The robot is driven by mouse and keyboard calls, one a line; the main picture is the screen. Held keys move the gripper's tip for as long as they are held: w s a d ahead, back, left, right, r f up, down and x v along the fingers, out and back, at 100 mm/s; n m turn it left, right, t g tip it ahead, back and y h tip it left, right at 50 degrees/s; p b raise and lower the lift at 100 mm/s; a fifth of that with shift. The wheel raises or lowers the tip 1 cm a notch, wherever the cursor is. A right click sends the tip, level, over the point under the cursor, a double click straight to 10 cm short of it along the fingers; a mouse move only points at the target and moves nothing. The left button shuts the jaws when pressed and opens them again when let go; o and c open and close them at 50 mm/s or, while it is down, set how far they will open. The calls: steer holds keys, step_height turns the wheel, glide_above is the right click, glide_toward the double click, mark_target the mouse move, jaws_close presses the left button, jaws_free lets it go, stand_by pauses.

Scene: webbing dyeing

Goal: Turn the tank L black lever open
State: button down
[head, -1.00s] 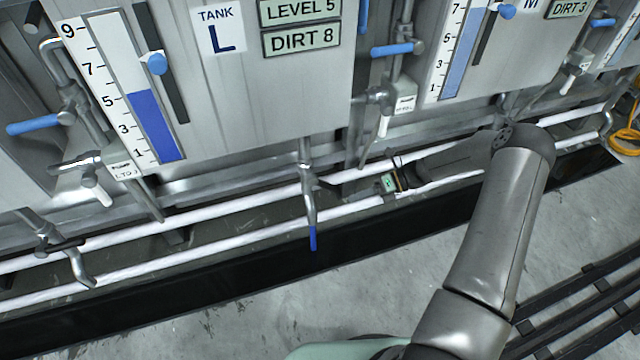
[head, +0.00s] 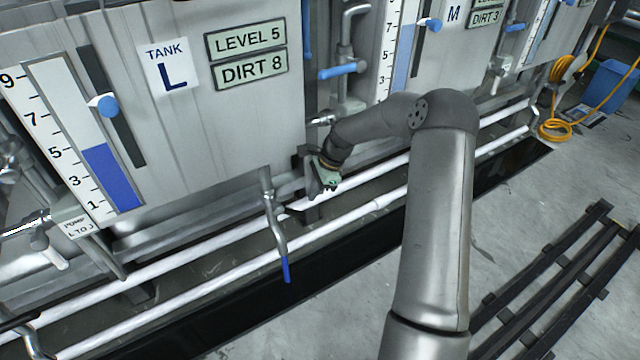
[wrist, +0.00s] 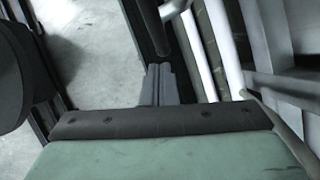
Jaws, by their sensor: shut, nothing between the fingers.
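The tank L panel (head: 230,120) fills the left of the head view, with its "L" sign (head: 168,68). Below it a grey outlet pipe with a hanging lever (head: 276,225) comes down; its end is blue. I cannot clearly make out a black lever. My gripper (head: 313,188) is low under the tank's right edge, to the right of the hanging lever and apart from it.
White pipes (head: 225,268) run along the tank bases above a dark trough. A blue-handled valve (head: 340,71) stands between tanks L and M. Black rails (head: 570,270) lie on the floor at right. An orange hose (head: 556,128) lies at far right.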

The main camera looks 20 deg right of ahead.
mark_target(297, 211)
steer(key=a+f+b, duration=0.1)
steer(key=f, duration=0.1)
steer(key=a+f, duration=0.1)
steer(key=a, duration=0.1)
steer(key=shift+a+f+b, duration=0.2)
steer(key=shift+f+b, duration=0.15)
steer(key=shift+a+f, duration=0.1)
steer(key=shift+a, duration=0.05)
